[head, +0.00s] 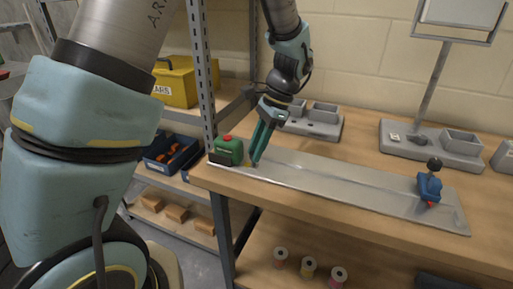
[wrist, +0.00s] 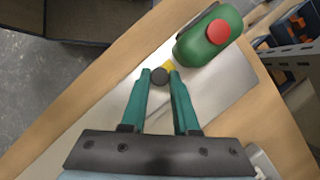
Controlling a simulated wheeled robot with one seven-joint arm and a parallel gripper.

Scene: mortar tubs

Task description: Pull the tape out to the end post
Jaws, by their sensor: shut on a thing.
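The tape measure, a green case with a red button (head: 227,151), sits at the left end of a flat metal plate (head: 330,186) on the bench. It also shows at the upper right of the wrist view (wrist: 210,36). My gripper (head: 256,160) points down just right of the case. In the wrist view its teal fingers (wrist: 160,77) are closed around a dark round tab (wrist: 159,76) at the tape's end. A short bit of yellow tape (wrist: 169,66) shows between tab and case. The end post (head: 429,186), blue with a black knob and red base, stands at the plate's right end.
Grey trays (head: 312,120) and a stand with a grey base (head: 432,148) are along the wall behind the plate. A metal shelf upright (head: 203,65) rises close left of the case. The plate between case and post is clear.

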